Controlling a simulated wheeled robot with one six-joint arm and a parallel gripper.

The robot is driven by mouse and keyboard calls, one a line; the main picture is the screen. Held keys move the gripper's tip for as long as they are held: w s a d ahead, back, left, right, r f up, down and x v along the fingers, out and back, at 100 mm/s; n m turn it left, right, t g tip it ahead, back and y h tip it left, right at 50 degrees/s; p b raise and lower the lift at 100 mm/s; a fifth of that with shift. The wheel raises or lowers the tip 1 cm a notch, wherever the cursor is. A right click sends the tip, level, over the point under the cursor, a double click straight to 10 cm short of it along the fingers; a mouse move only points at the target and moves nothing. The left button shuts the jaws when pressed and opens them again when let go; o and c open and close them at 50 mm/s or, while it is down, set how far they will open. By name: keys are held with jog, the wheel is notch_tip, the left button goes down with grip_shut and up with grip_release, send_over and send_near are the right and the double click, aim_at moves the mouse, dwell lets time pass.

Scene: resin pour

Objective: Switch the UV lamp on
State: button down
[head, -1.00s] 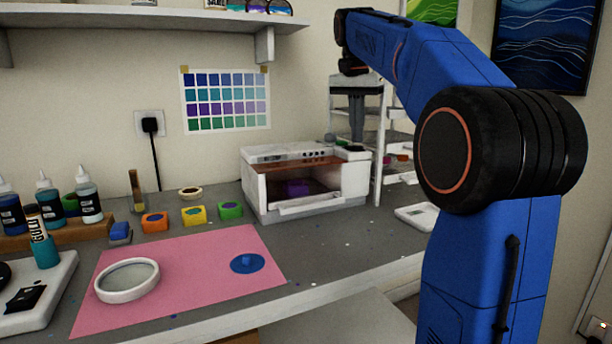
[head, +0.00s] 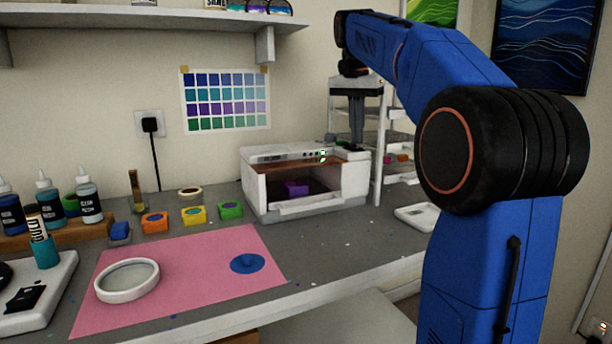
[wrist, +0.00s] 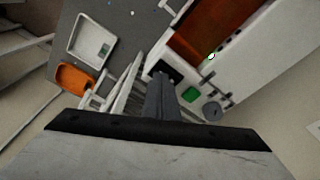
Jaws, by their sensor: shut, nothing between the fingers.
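The UV lamp (head: 257,187) is a white box at the back of the bench with an open front. A purple piece (head: 297,188) sits inside it. Small green lights (head: 323,155) glow on its top right edge, and a bright light (wrist: 211,56) shows in the wrist view. On its top the wrist view shows a green button (wrist: 190,95) and a round grey knob (wrist: 212,111). My gripper (head: 357,142) points down over the lamp's right end, shut and empty. Its fingertips (wrist: 160,80) are beside the green button, by a dark patch; I cannot tell whether they touch.
A white shelf rack (head: 378,150) stands close to the right of the lamp, and a white scale (head: 417,216) lies in front of it. A pink mat (head: 200,265) holds a round white mould (head: 127,280). Bottles (head: 88,197) stand at left.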

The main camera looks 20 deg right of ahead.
notch_tip(320, 180, up, 6)
jog(key=shift+r, duration=0.25)
dwell(0.6)
dwell(0.4)
